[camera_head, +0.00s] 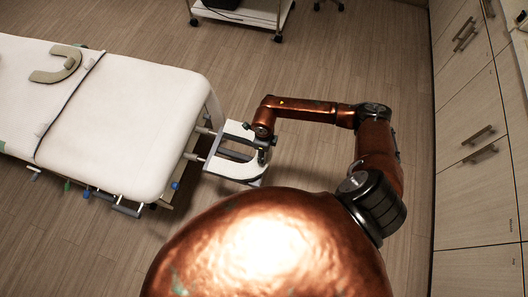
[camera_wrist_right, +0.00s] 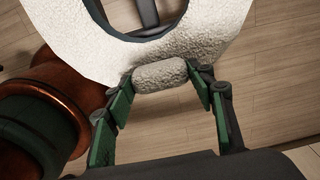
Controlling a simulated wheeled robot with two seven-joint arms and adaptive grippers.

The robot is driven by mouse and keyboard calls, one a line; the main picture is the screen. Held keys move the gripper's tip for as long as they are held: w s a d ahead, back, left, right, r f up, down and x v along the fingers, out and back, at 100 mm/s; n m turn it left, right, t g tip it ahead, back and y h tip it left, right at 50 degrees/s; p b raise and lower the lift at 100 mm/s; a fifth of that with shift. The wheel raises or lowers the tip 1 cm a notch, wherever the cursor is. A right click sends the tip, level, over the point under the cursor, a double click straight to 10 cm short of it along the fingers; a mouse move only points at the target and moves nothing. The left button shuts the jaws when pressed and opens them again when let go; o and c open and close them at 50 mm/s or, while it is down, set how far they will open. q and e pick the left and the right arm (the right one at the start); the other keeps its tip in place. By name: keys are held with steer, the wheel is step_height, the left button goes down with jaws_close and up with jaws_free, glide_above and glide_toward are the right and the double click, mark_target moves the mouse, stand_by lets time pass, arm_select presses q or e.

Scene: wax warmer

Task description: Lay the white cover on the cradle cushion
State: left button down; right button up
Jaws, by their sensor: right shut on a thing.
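The white cover (camera_wrist_right: 90,40) is a U-shaped textured cloth with a thick tab (camera_wrist_right: 160,73) on its edge. My right gripper (camera_wrist_right: 160,88) is shut on this tab, with one green-padded finger on each side. In the head view the gripper (camera_head: 262,153) is at the right side of the cradle at the table's end. The white cover (camera_head: 232,168) appears there over the grey cradle (camera_head: 209,163). A dark rim and a grey bar show through its opening in the wrist view. The cushion under it is mostly hidden, and I cannot tell whether they touch. My left gripper is out of view.
The white padded table (camera_head: 130,120) stands at the left, crossed by a dark strap. A beige U-shaped pad (camera_head: 56,66) lies on it. A wheeled cart (camera_head: 245,14) is at the back, and cabinets (camera_head: 480,160) line the right. Wood floor between them is clear.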

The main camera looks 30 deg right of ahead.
steer(key=shift+s+d+f, duration=0.1)
steer(key=shift+f, duration=0.05)
steer(key=o, duration=1.7)
steer(key=shift+o, duration=0.2)
steer(key=shift+r+p, duration=2.6)
steer(key=shift+r, duration=1.45)
steer(key=shift+r, duration=0.15)
step_height(320, 180, up, 12)
